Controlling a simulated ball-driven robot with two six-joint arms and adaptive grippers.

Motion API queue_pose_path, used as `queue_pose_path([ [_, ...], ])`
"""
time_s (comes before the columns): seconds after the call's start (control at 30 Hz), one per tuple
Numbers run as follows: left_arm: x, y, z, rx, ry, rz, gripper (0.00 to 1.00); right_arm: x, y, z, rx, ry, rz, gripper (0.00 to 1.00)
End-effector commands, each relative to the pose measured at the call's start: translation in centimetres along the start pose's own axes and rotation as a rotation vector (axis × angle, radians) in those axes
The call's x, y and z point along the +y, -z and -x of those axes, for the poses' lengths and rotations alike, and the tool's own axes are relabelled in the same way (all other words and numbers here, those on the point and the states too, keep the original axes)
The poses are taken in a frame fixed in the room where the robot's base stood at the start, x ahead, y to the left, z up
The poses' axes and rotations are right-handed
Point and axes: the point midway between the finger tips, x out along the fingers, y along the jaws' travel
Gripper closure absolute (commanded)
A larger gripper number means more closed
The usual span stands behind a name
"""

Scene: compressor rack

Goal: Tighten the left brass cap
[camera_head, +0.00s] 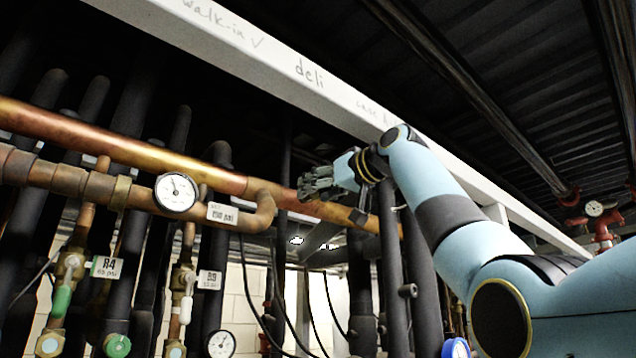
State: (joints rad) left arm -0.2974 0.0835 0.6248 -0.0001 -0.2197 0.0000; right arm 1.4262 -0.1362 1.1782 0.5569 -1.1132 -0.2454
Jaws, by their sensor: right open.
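On the left hangs a brass valve (70,264) beside a tag marked R4, with a brass end fitting (48,344) with a pale face low down. A second brass valve (181,278) stands to its right beside a tag marked R9. I cannot tell for sure which brass part is the left cap. My right gripper (306,187) is open, with no object seen in it. It is by the copper pipe at mid-picture, well up and to the right of both valves. My left gripper is not in view.
A thick copper pipe (130,148) and a thinner one with a gauge (176,192) cross above the valves. Black insulated pipes (388,270) stand behind. A white beam (250,45) runs overhead. Thin black cables (283,300) hang below the gripper.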

Motion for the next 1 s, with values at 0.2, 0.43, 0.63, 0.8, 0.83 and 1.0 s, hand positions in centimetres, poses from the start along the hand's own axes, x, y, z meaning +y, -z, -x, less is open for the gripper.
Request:
queue_pose_path([
  [0.2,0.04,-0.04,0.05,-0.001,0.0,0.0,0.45,0.02,-0.16,-0.25,-0.001,0.0,0.0,0.49],
  [0.43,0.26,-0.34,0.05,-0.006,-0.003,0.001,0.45,0.04,-0.14,-0.22,-0.001,-0.001,0.0,0.7],
  [0.63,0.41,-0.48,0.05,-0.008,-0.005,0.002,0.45,0.04,-0.12,-0.2,-0.001,-0.001,0.0,0.96],
  [0.8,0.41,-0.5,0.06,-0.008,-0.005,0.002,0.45,0.05,-0.1,-0.19,-0.001,-0.001,-0.003,1.0],
  [0.83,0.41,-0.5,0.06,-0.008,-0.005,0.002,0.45,0.05,-0.1,-0.19,-0.001,-0.001,-0.006,1.0],
  [1.0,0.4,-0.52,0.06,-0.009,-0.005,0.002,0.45,0.06,-0.09,-0.19,-0.001,-0.001,-0.049,1.0],
])
